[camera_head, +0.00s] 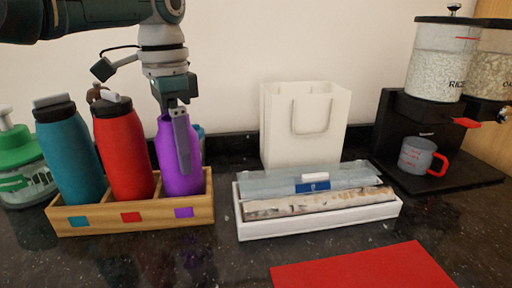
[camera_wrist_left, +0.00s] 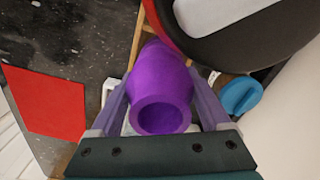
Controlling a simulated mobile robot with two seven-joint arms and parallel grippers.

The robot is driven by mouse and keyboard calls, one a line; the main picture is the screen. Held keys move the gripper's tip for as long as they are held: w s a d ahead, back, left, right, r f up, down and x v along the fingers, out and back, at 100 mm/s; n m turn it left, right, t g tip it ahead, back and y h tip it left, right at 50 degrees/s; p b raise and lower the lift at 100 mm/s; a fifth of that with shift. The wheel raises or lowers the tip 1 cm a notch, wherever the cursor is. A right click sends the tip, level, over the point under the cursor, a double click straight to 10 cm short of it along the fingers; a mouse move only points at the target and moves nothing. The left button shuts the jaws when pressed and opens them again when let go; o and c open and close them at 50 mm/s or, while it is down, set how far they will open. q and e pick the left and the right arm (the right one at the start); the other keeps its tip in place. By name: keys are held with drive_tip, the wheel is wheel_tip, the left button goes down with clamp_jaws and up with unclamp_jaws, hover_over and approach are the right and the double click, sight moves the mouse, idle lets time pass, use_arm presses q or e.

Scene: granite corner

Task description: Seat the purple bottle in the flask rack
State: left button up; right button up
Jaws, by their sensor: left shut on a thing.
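The purple bottle (camera_head: 176,158) stands in the right-hand place of the wooden flask rack (camera_head: 137,216), above the purple square label, tilted slightly. My left gripper (camera_head: 183,150) comes down from above and is shut on it. In the left wrist view the bottle's open mouth (camera_wrist_left: 160,115) shows between the two fingers (camera_wrist_left: 160,100). A teal bottle (camera_head: 70,150) and a red bottle (camera_head: 124,146) stand in the other places of the rack. The rack's front wall hides the purple bottle's base, so I cannot tell whether it touches the bottom. My right gripper is not in view.
A white tray (camera_head: 320,229) with flat packets lies right of the rack, a white paper bag (camera_head: 303,125) behind it. A red mat (camera_head: 362,268) lies in front. A green-capped container (camera_head: 18,160) stands at left, and a dispenser with a mug (camera_head: 416,156) at right.

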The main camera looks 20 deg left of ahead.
use_arm(q)
drive_tip(key=o, duration=1.4)
drive_tip(key=shift+f, duration=0.1)
drive_tip(key=shift+c, duration=0.2)
wheel_tip(320, 180, up, 12)
drive_tip(key=shift+r+p, duration=0.25)
drive_tip(key=shift+p, duration=0.2)
